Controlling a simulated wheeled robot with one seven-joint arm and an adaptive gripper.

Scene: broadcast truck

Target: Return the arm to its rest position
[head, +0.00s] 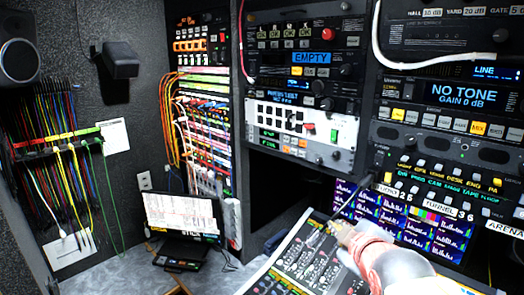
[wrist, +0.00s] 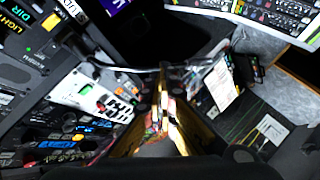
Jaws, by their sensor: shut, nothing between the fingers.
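My arm comes in from the lower right of the head view, with a white and red wrist. My gripper (head: 337,227) is shut and empty, above the sloping control panel (head: 290,262) and in front of the lit monitor wall (head: 432,234). The gripper also shows in the wrist view (wrist: 163,72), where its fingers run up the middle. I cannot tell from these frames whether its tips touch anything.
Equipment racks with buttons and displays, one reading NO TONE (head: 464,93), rise close behind the gripper. A white cable (head: 378,48) hangs at the upper right. A laptop-like screen (head: 183,214) stands at the lower left. Colored patch cables (head: 65,135) hang on the left wall.

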